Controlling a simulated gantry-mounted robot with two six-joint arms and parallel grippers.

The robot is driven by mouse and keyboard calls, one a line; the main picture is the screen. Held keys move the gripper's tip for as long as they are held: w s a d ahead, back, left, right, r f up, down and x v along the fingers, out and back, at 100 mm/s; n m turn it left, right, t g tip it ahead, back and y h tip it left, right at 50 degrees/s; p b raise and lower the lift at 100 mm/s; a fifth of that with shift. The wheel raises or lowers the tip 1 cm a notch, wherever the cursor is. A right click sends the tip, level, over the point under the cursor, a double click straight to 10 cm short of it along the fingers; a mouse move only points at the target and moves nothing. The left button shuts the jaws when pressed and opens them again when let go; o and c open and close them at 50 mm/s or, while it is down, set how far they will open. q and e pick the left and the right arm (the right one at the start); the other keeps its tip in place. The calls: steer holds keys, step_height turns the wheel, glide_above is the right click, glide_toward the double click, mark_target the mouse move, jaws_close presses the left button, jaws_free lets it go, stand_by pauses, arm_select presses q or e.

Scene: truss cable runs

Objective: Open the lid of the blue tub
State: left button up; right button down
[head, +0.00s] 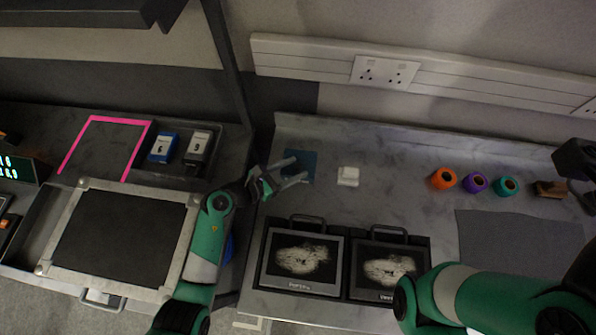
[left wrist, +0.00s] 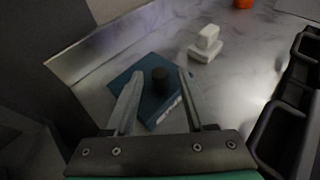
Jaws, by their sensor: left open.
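The blue tub (head: 304,159) stands near the back left of the grey bench, partly covered by my left gripper in the head view. In the left wrist view, its square blue lid (left wrist: 137,72) appears flat and closed, with a dark round knob (left wrist: 160,80) in the middle. My left gripper (head: 298,170) is open over the tub. In the left wrist view its fingers (left wrist: 159,76) lie on either side of the knob, with gaps visible; whether they are level with it I cannot tell. My right gripper is not in view.
A white block (head: 347,176) stands right of the tub. Two dark framed cases (head: 300,287) (head: 350,296) with handles sit in front. Orange (head: 444,179), purple (head: 475,183) and teal (head: 507,186) spools stand farther right, behind a grey mat (head: 520,240).

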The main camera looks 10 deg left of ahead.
arm_select(q)
steer(key=shift+b+x, duration=0.35)
steer(key=shift+x, duration=0.6)
jaws_close()
stand_by(0.7)
